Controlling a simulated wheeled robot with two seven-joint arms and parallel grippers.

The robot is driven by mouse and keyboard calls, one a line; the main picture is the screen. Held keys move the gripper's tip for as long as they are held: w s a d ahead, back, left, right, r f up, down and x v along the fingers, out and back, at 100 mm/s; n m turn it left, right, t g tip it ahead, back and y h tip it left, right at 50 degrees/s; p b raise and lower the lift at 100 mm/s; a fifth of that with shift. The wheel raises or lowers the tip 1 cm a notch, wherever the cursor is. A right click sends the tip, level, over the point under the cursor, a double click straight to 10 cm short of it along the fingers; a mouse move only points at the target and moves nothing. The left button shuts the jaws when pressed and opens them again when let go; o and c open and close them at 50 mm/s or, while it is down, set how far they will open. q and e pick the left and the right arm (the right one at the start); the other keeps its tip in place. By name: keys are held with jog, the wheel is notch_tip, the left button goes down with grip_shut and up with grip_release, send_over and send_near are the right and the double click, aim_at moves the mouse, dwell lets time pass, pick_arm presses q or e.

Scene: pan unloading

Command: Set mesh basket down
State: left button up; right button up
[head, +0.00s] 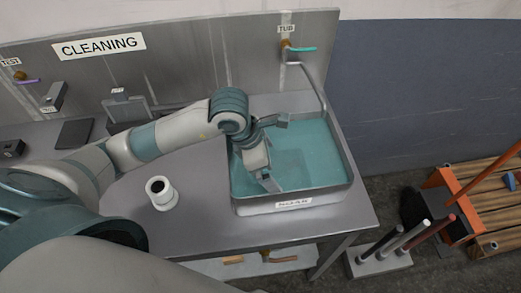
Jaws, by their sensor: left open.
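The tub (350,178) is a metal-rimmed basin of teal liquid at the right end of the steel counter. My left gripper (277,152) is over the tub's left part, with its two fingers spread wide apart and nothing visible between them. A faint darker rectangle shows in the liquid just right of the gripper. I cannot tell whether it is the mesh basket; no basket shows clearly elsewhere. My right gripper is not in view.
A white cylinder (161,193) stands on the counter (205,225) left of the tub. A tap (318,85) rises behind the tub. A grey labelled holder (128,112) and dark slab (75,133) are at the back. Upright rods (410,240) and a wooden pallet (485,195) are at right.

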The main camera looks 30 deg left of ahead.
pick_arm(q)
jog(key=b+v, duration=0.2)
jog(key=v, duration=0.8)
jog(key=shift+b, duration=0.35)
jog(key=shift+s, duration=0.1)
dwell(0.4)
